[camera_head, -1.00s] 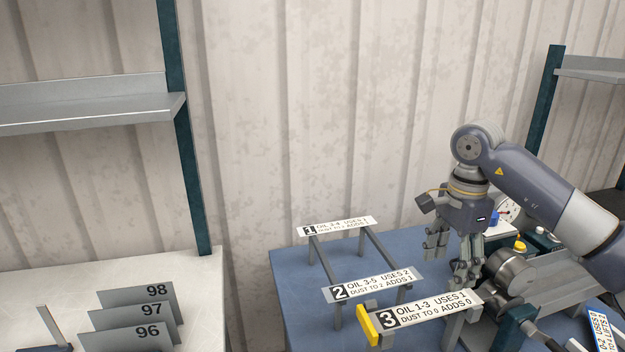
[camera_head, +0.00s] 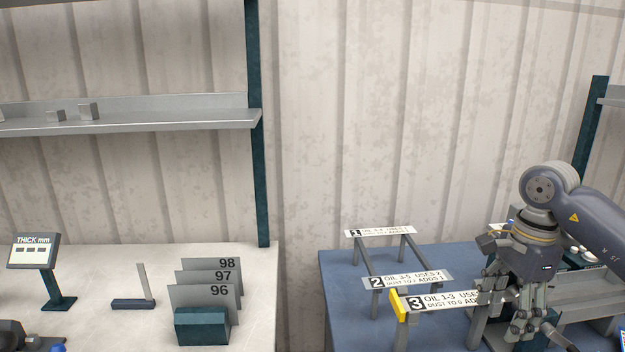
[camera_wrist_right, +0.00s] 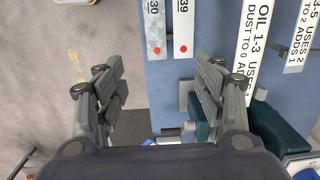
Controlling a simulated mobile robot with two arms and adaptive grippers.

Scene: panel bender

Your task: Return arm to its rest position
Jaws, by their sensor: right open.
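My right arm comes in from the right in the head view. Its gripper (camera_head: 510,308) points down in front of the label strip marked 3 (camera_head: 440,300), hiding part of its text. In the right wrist view, the two fingers of this gripper (camera_wrist_right: 150,95) stand wide apart with nothing between them. Below them are the floor and the edge of the blue table (camera_wrist_right: 182,100). The strip reading OIL 1-3 (camera_wrist_right: 255,45) lies to the right of the fingers. My left gripper is in neither view.
The label strip marked 2 (camera_head: 408,280) and the one marked 1 (camera_head: 380,232) stand on racks on the blue table. A pale bench (camera_head: 120,310) at left holds numbered plates (camera_head: 212,264) and a thickness display (camera_head: 34,251). A grey shelf (camera_head: 180,119) hangs above it.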

